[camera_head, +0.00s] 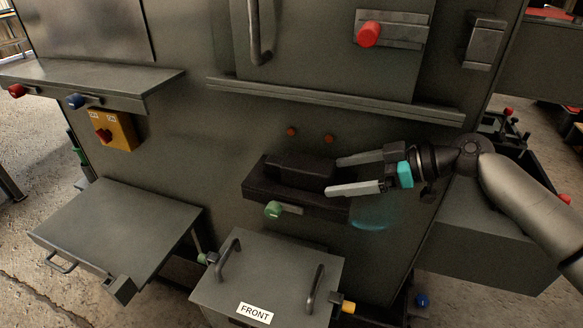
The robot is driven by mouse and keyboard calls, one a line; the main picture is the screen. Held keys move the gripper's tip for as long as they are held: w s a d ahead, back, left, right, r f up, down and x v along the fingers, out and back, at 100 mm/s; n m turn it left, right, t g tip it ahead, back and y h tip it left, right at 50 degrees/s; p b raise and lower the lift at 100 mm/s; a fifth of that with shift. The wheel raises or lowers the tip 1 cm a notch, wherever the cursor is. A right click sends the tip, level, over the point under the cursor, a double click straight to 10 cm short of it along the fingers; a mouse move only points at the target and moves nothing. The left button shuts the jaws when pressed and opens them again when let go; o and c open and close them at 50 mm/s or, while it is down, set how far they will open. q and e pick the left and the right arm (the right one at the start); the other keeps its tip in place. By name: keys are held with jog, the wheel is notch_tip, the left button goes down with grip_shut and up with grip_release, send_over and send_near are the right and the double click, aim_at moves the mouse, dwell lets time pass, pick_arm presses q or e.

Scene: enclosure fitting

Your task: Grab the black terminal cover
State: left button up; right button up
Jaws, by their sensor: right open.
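A black block-shaped piece, which looks like the terminal cover (300,168), sits on a dark ledge (270,190) on the front of the grey enclosure. My right gripper (332,176) comes in from the right with its two pale fingers apart. The fingertips are at the right end of the black piece, one above and one below in the picture. I cannot tell whether they touch it. My left gripper is not in view.
A green knob (273,209) sticks out below the ledge. A grey box with handles marked FRONT (255,312) stands below. A grey shelf panel (115,228) is at left, a yellow switch box (112,130) above it. A long rail (340,100) runs above the gripper.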

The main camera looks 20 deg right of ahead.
aim_at(286, 164)
jog(key=w+a, duration=0.1)
jog(key=a, duration=0.1)
jog(key=w+a, duration=0.1)
jog(key=a, duration=0.1)
jog(key=w+a, duration=0.1)
jog(key=w, duration=0.1)
jog(key=shift+a, duration=0.4)
jog(key=w+a, duration=0.2)
jog(key=a, duration=0.2)
jog(key=shift+w+a+f, duration=0.1)
jog(key=shift+w+f, duration=0.15)
jog(key=shift+w, duration=0.15)
jog(key=c, duration=1.4)
